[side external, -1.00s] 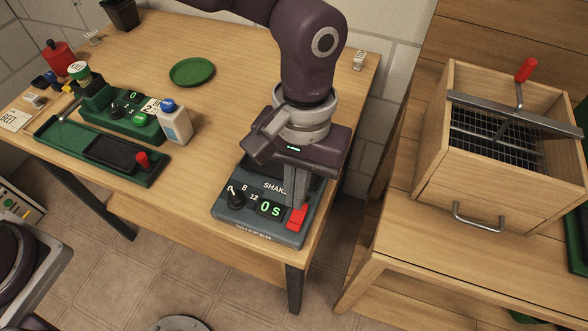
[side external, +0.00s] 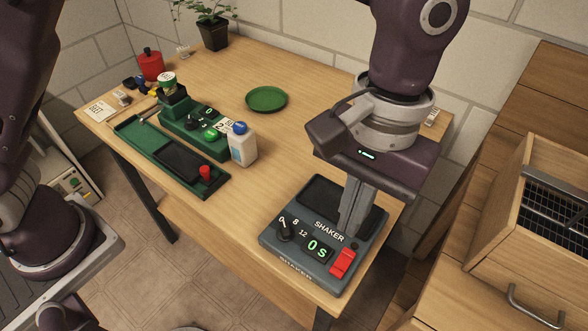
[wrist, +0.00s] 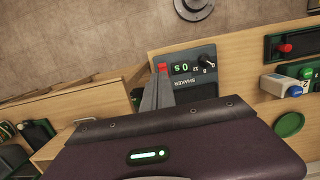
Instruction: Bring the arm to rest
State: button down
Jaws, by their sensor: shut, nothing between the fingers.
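My gripper (side external: 346,232) is shut and empty, pointing down above the shaker (side external: 283,254) in the side external view. Its fingertips overlap the shaker's top plate in the picture, behind the red rocker switch (side external: 342,263); they look raised clear of it. The shaker is a dark grey box at the table's front right corner. Its display (side external: 317,249) reads 0 s in green, with a black dial (side external: 285,231) beside it. In the wrist view the shut fingers (wrist: 158,80) reach toward the shaker (wrist: 205,51) and hide part of it.
A white bottle with a blue cap (side external: 242,148), a green device (side external: 184,122), a green tray (side external: 133,126) and a green plate (side external: 266,99) stand left on the table (side external: 290,140). A potted plant (side external: 213,34) is behind. A wooden box (side external: 530,230) stands at right.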

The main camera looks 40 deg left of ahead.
jog(key=s+a+r+t+h, duration=0.1)
jog(key=a+r+t, duration=0.1)
jog(key=a+r, duration=0.6)
jog(key=a+r+t, duration=0.2)
jog(key=a+r, duration=0.1)
jog(key=a, duration=0.8)
jog(key=s+a+f+t+y, duration=0.1)
jog(key=s+a+f+t, duration=0.1)
jog(key=s+a, duration=0.8)
jog(key=shift+s+a+f+t, duration=0.3)
jog(key=shift+a+t, duration=0.3)
jog(key=shift+a, duration=0.4)
jog(key=shift+r, duration=0.1)
